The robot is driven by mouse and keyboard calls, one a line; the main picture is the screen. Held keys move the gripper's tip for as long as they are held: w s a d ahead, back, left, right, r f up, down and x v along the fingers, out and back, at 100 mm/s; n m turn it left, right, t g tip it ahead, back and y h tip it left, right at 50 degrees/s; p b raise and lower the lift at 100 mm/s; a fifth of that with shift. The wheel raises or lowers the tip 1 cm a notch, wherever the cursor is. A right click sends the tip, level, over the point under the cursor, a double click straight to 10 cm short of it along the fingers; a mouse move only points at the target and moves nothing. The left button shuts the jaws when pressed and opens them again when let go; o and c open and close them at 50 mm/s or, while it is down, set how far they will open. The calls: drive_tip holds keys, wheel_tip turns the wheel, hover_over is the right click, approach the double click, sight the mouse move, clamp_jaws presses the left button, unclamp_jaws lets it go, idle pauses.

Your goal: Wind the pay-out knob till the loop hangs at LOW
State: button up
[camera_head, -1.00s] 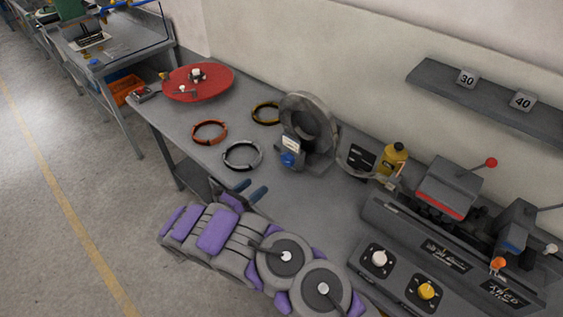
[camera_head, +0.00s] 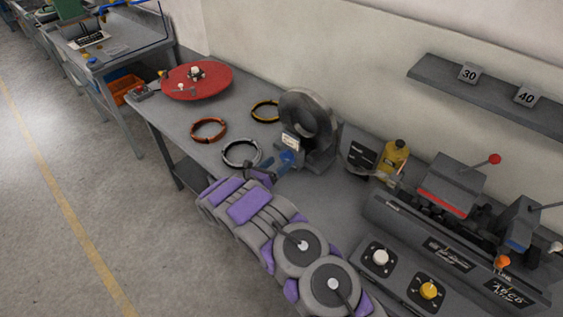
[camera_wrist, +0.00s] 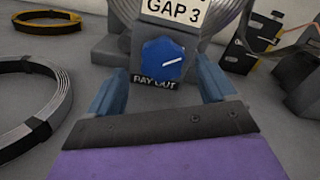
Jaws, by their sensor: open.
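The blue pay-out knob (camera_wrist: 163,59) has a white pointer line and sits on a grey housing above a "PAY OUT" label (camera_wrist: 155,81). In the head view the knob (camera_head: 287,158) is at the foot of the grey coil stand (camera_head: 308,118). My gripper (camera_wrist: 161,88) is open, its two blue-grey fingers on either side below the knob, with no clear contact. In the head view my gripper (camera_head: 268,166) is just left of the knob. A "GAP 3" sign (camera_wrist: 174,10) is above the knob. I cannot make out the loop or a LOW mark.
A silver coil (camera_head: 242,153), an orange coil (camera_head: 208,130) and a yellow coil (camera_head: 265,111) lie on the bench left of the stand. A red disc (camera_head: 197,81) is farther back.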

sight(287, 157)
drive_tip(key=shift+x, duration=1.5)
drive_tip(key=c, duration=1.1)
